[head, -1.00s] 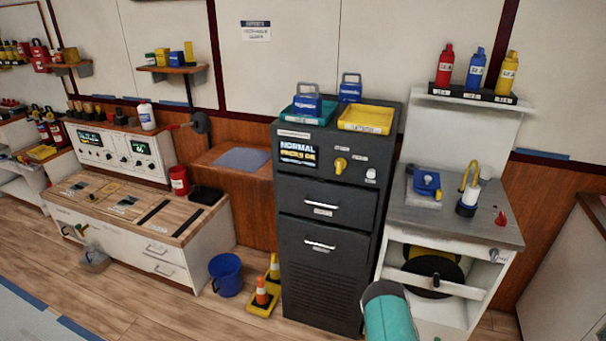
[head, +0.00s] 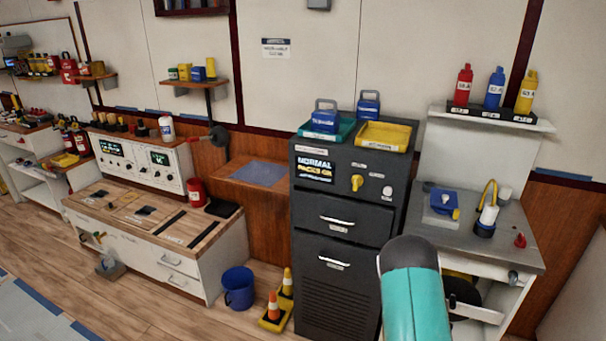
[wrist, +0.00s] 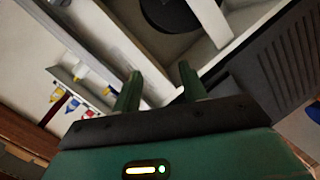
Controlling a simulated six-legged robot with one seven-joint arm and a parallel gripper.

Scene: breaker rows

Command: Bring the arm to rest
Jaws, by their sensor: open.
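My gripper (wrist: 158,82) shows in the wrist view with its two green fingers apart and nothing between them. Beyond the fingers is the white workbench (wrist: 115,40) with its open lower shelf and a dark round reel (wrist: 172,12). In the head view my teal arm link rises at the lower right, in front of the bench (head: 515,250) and beside the dark cabinet (head: 335,285). My gripper itself is not visible in the head view. I cannot tell how far the fingers are from the bench.
The dark cabinet carries a teal tray (head: 345,132) and a yellow tray (head: 383,136). The floor at front left is open.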

